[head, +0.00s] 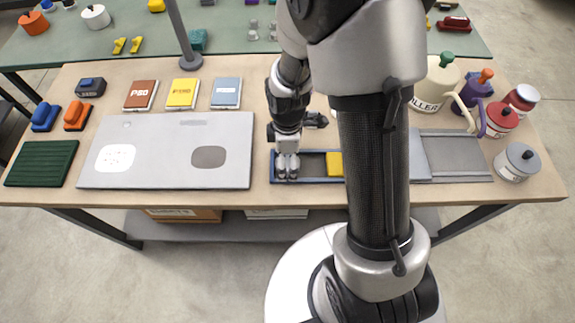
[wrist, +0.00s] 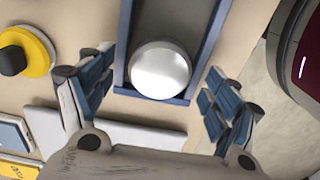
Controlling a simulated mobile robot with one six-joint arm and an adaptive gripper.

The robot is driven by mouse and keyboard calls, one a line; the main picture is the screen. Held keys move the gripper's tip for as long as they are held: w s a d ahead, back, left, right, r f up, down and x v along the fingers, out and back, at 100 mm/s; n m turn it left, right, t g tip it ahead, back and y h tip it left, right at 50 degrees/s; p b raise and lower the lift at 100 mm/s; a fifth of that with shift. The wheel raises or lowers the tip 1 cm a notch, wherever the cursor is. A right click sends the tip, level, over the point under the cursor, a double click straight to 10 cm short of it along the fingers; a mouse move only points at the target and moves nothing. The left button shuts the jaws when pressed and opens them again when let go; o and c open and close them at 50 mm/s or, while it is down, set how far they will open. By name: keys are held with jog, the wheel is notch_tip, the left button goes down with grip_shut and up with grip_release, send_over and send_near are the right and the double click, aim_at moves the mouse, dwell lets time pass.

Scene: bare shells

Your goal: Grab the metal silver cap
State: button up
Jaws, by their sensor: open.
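A round, shiny silver cap (wrist: 160,68) sits at the end of a narrow blue-rimmed tray (wrist: 124,48) in the wrist view. My gripper (wrist: 153,90) is open, with one blue-padded finger to each side of the cap and a visible gap on both sides. Nothing is held. In the head view my gripper (head: 287,167) points down over the left end of the blue tray (head: 313,169), and the cap is hidden there. I cannot tell how high the fingertips are above the cap.
A yellow block (head: 335,163) lies in the tray to the right. A grey panel (head: 170,128) lies left of the tray. Jars and a cream pitcher (head: 434,84) stand at the right. A yellow disc with a black knob (wrist: 42,52) is left of the fingers.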

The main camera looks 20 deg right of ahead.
jog(key=shift+f, duration=0.5)
jog(key=shift+r, duration=0.1)
jog(key=shift+c, duration=0.4)
jog(key=c, duration=1.2)
jog(key=shift+o, duration=0.2)
jog(key=shift+r, duration=0.1)
